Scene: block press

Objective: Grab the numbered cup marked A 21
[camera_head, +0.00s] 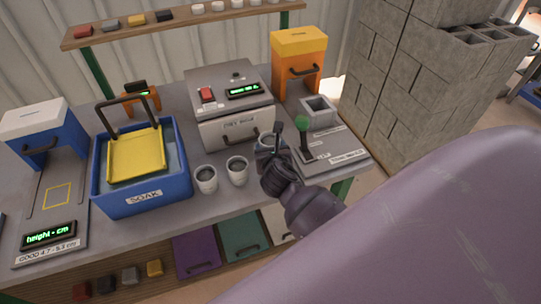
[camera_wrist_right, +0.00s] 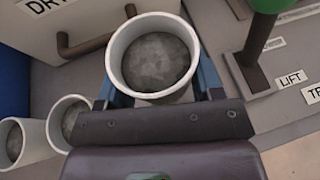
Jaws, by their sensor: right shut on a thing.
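My right gripper (camera_head: 272,152) is shut on a white cup (camera_wrist_right: 160,97) filled with grey material. In the wrist view its blue fingers sit on both sides of the cup, which stays upright. In the head view this cup is mostly hidden behind the gripper. Two more white cups with grey filling, a left one (camera_head: 206,178) and a right one (camera_head: 237,170), stand on the bench to the left of the gripper. No number such as A 21 can be read on any cup. My left gripper is not in view.
The grey dryer box (camera_head: 235,130) stands behind the cups. A green-knobbed lever (camera_head: 304,128) marked LIFT and a grey block mould (camera_head: 318,110) are right of the gripper. The blue SOAK tub (camera_head: 143,200) with a yellow tray (camera_head: 136,155) is at the left.

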